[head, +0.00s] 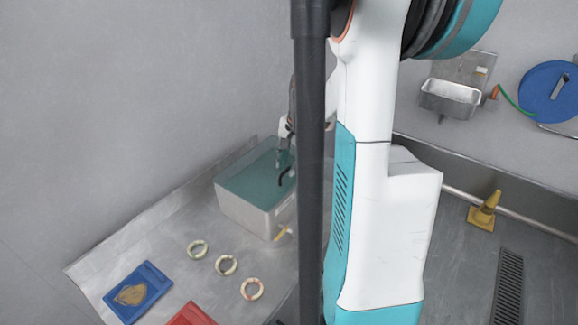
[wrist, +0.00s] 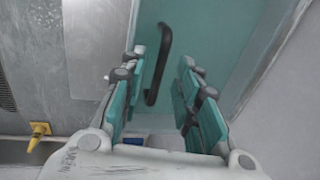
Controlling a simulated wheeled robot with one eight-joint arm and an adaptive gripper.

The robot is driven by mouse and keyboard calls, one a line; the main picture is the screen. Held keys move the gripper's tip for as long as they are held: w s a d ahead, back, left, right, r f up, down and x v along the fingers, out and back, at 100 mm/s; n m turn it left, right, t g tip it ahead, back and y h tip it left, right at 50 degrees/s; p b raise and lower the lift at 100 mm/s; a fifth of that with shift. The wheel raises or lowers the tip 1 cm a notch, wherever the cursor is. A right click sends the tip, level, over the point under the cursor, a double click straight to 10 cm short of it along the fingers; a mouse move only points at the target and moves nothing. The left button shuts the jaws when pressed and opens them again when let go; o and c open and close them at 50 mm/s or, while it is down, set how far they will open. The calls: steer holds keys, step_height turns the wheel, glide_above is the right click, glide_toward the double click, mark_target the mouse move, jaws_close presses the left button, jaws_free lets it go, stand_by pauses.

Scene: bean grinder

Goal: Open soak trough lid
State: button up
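The soak trough (head: 246,212) is a pale grey box on the metal counter in the head view. Its teal, see-through lid (head: 250,182) lies across the top and looks shut. A dark curved handle (head: 286,177) is on the lid near its right side, partly hidden by a dark post. My gripper (head: 284,157) is above the lid, close to the handle. In the wrist view, my gripper (wrist: 163,62) has its two teal fingers spread, with the black handle (wrist: 161,65) showing between them. No grip on it shows. How far the fingertips are above the handle is unclear.
Several ring-shaped items (head: 227,265) lie on the counter before the trough. A blue tray (head: 138,292) with brown contents and a red tray (head: 191,315) are nearer. A wall (head: 150,100) stands behind the trough. A yellow cone (head: 484,212) and a sink (head: 450,99) are at right.

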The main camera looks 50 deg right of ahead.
steer(key=shift+w+f, duration=0.1)
steer(key=shift+f, duration=0.3)
steer(key=shift+c, duration=0.2)
jaws_close()
steer(key=shift+r, duration=0.1)
